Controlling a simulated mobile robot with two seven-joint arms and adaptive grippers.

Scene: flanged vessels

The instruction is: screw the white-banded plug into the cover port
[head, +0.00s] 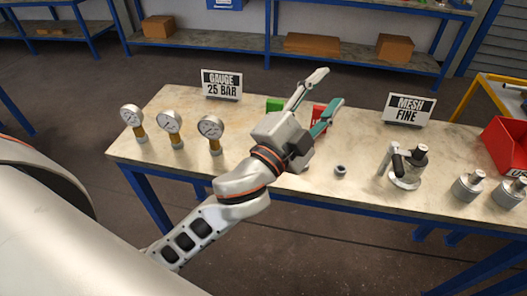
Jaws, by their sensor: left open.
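My left gripper (329,90) is open and empty, with its two fingers spread above the back of the workbench. A small dark grey round piece (340,171) lies on the bench, to the right of and nearer than the gripper; I cannot tell whether it is a plug, and no white band shows on it. I cannot make out a cover port. The gripper and wrist hide part of the bench middle, including parts of a green block (274,104) and a red block (319,116). My right gripper is not in view.
The workbench (250,178) holds several gauges (170,128) at left, a sign "GAUGE 25 BAR" (221,84), a sign "MESH FINE" (409,109), a metal fitting with a dark handle (408,168), metal cylinders (468,187) and a red bin (507,145). Shelves stand behind.

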